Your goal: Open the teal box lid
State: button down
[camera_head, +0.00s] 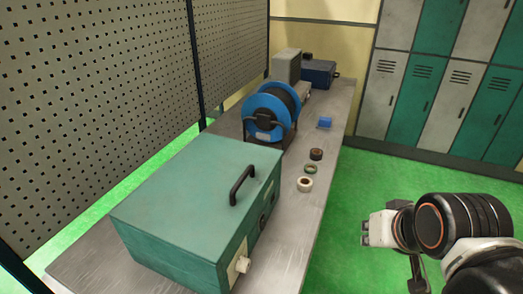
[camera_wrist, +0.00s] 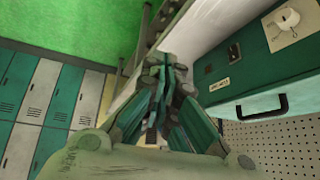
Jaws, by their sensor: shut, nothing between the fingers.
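The teal box (camera_head: 185,190) stands on the near part of the metal bench, with its flat teal lid down. A black handle (camera_head: 242,185) sits at the lid's right edge. A cream panel with a white knob (camera_head: 243,264) is on the box's right face. My gripper (camera_head: 366,233) is off the bench's right side, apart from the box and handle. In the wrist view my gripper (camera_wrist: 165,65) is shut and empty. There the box (camera_wrist: 255,75) shows at the right, upside down, with the handle (camera_wrist: 262,107) below its front face.
A blue cable reel (camera_head: 271,112) stands behind the box. Several tape rolls, including a white one (camera_head: 305,184), and a small blue block (camera_head: 325,122) lie on the bench (camera_head: 290,235). A dark blue case (camera_head: 318,73) is at the back. A pegboard (camera_head: 90,90) borders the left; green floor is clear at right.

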jog(key=w+a+r+m+g+y+p, duration=0.1)
jog(key=w+a+r+m+p, duration=0.45)
jog(key=w+m, duration=0.2)
jog(key=m+g+y+p, duration=0.2)
jog(key=m+g+p, duration=0.45)
jog(key=m, duration=0.75)
send_over(252, 189)
jog(key=s+d+p, duration=0.1)
jog(key=s+d, duration=0.1)
jog(key=d, duration=0.2)
jog(key=t, duration=0.2)
jog(key=shift+n, duration=0.25)
jog(key=x, duration=0.8)
jog(key=shift+w+a+f+b, duration=0.2)
jog(key=shift+w+f+b, duration=0.15)
jog(key=shift+b, duration=0.05)
jog(key=shift+g, duration=0.25)
